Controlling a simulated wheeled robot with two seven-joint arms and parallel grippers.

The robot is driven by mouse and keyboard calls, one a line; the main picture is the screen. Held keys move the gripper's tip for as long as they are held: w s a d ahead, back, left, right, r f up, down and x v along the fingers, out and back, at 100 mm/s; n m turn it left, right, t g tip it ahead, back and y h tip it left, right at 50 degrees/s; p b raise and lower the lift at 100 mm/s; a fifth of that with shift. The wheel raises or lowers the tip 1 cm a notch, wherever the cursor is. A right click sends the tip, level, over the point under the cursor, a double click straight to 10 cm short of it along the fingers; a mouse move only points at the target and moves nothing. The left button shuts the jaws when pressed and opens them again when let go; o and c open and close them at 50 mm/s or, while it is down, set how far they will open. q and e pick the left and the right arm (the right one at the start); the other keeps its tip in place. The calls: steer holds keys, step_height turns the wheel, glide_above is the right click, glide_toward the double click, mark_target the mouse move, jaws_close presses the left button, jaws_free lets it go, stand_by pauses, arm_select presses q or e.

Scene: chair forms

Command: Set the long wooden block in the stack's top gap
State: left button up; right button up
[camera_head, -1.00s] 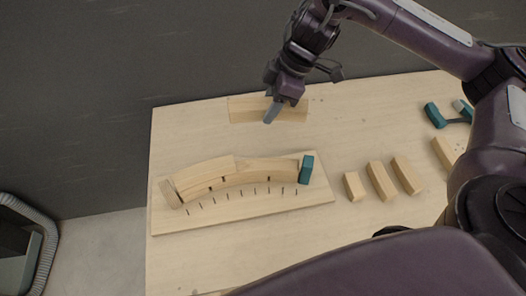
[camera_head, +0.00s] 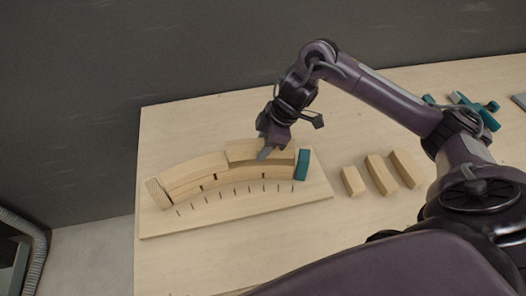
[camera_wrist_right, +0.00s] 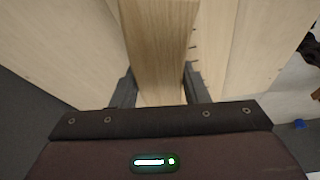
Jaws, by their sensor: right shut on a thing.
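The long wooden block (camera_head: 240,148) is in my right gripper (camera_head: 266,150), above or against the right half of the curved wooden stack (camera_head: 230,175). Whether it touches the stack is not clear. In the right wrist view the long wooden block (camera_wrist_right: 160,45) runs between the two dark fingers of the gripper (camera_wrist_right: 160,90), which are shut on it. The top gap lies between a top block (camera_head: 195,170) on the left and a teal block (camera_head: 302,165) at the right end, and is largely hidden by the held block. My left gripper is not in view.
The stack stands on a wooden base board (camera_head: 240,208) with a row of dark slots along its front. Several loose wooden blocks (camera_head: 381,173) lie to its right. Teal tools (camera_head: 475,110) lie at the far right. A dark wall (camera_head: 130,50) stands behind the table.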

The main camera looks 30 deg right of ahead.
steer(key=shift+f, duration=1.3)
steer(key=shift+f, duration=0.2)
steer(key=o, duration=1.1)
steer(key=shift+r, duration=0.15)
steer(key=shift+r, duration=0.3)
steer(key=p+v, duration=0.1)
steer(key=v, duration=1)
steer(key=shift+s+d+r+p, duration=0.15)
steer(key=shift+d+r+p, duration=0.05)
steer(key=shift+r+p, duration=0.1)
steer(key=shift+f, duration=0.1)
